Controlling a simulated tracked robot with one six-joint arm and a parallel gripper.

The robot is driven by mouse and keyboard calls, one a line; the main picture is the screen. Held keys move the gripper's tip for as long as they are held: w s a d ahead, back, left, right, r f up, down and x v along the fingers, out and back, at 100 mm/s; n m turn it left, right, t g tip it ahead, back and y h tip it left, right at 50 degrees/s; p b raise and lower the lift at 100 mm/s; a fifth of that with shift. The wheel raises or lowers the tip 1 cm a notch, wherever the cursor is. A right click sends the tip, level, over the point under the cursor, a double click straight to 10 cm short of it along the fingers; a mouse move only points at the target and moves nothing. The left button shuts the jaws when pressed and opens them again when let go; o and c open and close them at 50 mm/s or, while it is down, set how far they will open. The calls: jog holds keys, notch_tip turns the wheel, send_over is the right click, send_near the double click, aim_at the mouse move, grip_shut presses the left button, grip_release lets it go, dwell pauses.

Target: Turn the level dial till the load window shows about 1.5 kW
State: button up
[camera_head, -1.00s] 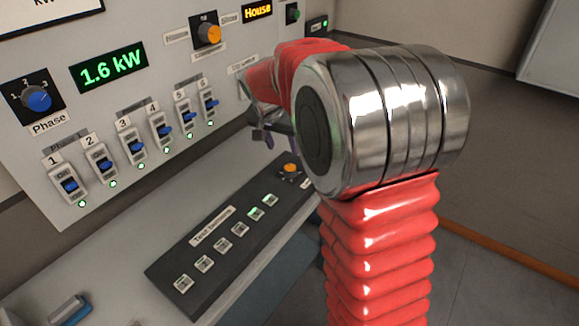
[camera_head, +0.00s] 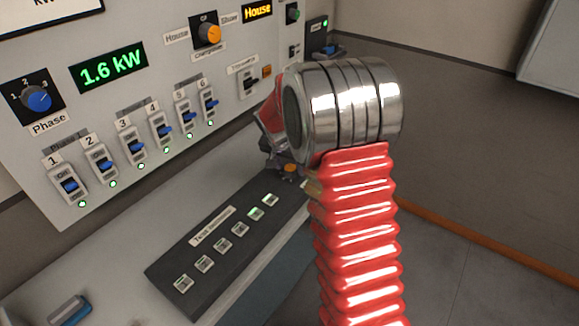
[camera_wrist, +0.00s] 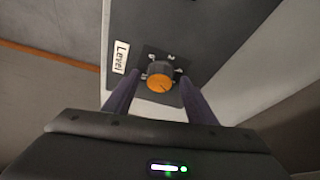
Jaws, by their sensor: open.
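The level dial is an orange knob (camera_wrist: 160,77) beside a white "Level" label (camera_wrist: 121,57) in the wrist view. In the head view the orange dial (camera_head: 290,168) shows at the far right end of the dark desk panel, partly hidden by my arm. The load window (camera_head: 108,68) reads 1.6 kW in green. My gripper (camera_wrist: 160,98) is open, its two dark fingers to either side of the dial in the wrist picture. I cannot tell whether they touch it. In the head view the gripper is mostly hidden behind my wrist.
Several blue-levered switches (camera_head: 135,147) line the upright panel, with green lamps lit below them. A blue-and-grey object (camera_head: 70,309) lies front left.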

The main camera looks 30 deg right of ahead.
jog(key=shift+f, duration=0.1)
jog(key=c, duration=1)
jog(key=shift+c, duration=0.2)
jog(key=shift+n+t+y, duration=0.3)
jog(key=shift+n, duration=0.7)
jog(key=o, duration=1)
jog(key=shift+o, duration=0.2)
